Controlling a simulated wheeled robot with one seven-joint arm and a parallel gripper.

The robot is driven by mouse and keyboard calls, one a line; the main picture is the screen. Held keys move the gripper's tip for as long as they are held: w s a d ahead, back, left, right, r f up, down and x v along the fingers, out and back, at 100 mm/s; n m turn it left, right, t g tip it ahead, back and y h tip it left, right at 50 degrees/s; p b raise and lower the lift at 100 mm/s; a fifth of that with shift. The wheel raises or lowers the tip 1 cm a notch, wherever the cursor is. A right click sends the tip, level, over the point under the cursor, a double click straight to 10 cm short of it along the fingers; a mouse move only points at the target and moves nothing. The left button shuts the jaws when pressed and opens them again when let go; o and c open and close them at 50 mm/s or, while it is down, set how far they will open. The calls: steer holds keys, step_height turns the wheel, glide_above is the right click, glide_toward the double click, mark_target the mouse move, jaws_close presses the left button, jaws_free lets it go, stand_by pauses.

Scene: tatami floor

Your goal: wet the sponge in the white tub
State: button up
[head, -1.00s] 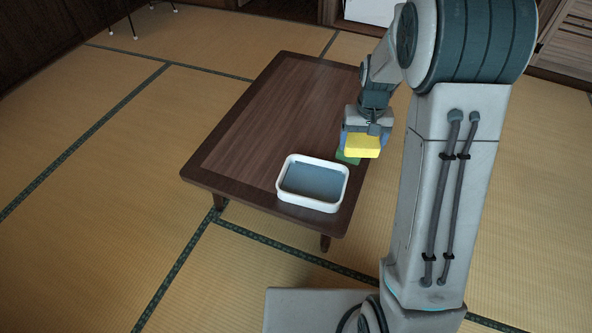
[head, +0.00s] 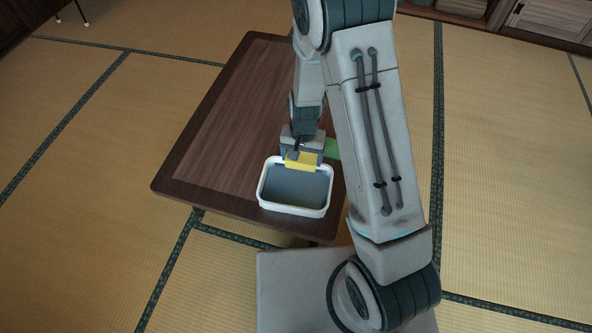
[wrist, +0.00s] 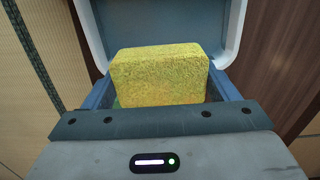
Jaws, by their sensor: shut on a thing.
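The white tub (head: 294,209) stands on the low table near its front edge, with greyish-blue water (head: 296,186) inside. My gripper (head: 301,156) is at the far side of the tub and is shut on the yellow sponge (head: 300,160). The sponge shows at the tub's far rim; whether it touches the water cannot be told. In the wrist view the sponge (wrist: 160,75) sits between the fingers, with the tub's white rim (wrist: 237,30) and water beyond it. The sponge's lower side is hidden.
A green thing (head: 331,148) lies on the table right of my gripper, partly hidden by my arm. The dark wooden table (head: 225,120) is bare to the left and back. Tatami floor (head: 90,200) lies open around it.

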mark_target(296, 191)
steer(key=shift+m, duration=0.6)
steer(key=shift+s+a+f+b, duration=0.3)
steer(key=shift+s+f+b, duration=0.4)
steer(key=shift+f, duration=0.95)
steer(key=shift+s+a+f+b, duration=0.35)
steer(key=shift+s+f+b, duration=0.35)
steer(key=shift+f, duration=0.9)
steer(key=shift+s+a+f+b, duration=0.4)
steer(key=shift+f+b, duration=0.55)
steer(key=shift+f, duration=0.7)
steer(key=shift+s+d+f+b, duration=0.1)
steer(key=shift+f+b, duration=0.3)
steer(key=shift+f, duration=0.15)
step_height(296, 191, up, 7)
steer(key=p, duration=0.5)
steer(key=shift+p, duration=0.4)
